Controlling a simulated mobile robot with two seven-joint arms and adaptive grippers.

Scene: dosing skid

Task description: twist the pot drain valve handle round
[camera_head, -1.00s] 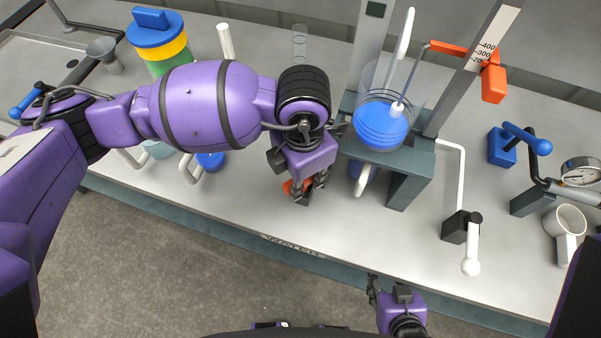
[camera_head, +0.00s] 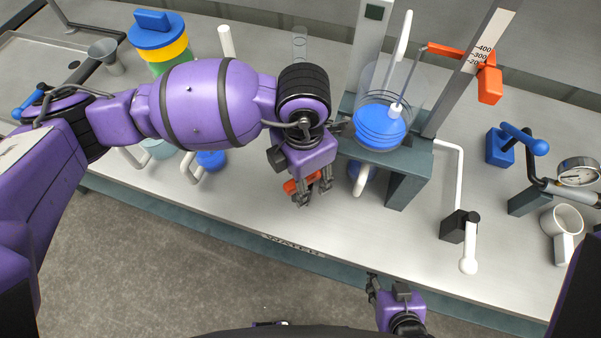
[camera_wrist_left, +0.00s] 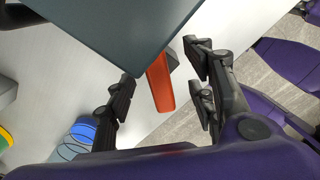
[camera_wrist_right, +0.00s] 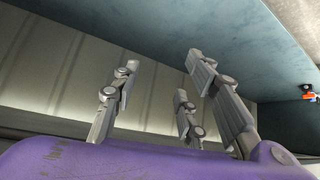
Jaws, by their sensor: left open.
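The orange-red drain valve handle (camera_head: 291,186) shows beside the left fingers, low at the front left of the pot stand. In the left wrist view the handle (camera_wrist_left: 160,84) lies between the two fingers, with a gap on each side. My left gripper (camera_head: 314,194) is open and points down over the bench. Its palm and wrist hide the valve body in the head view. My right gripper (camera_head: 373,287) is below the bench's front edge. In the right wrist view its fingers (camera_wrist_right: 161,62) are spread with nothing between them.
The dark pot stand (camera_head: 408,184) holds a clear pot with blue liquid (camera_head: 381,126), right of my left gripper.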

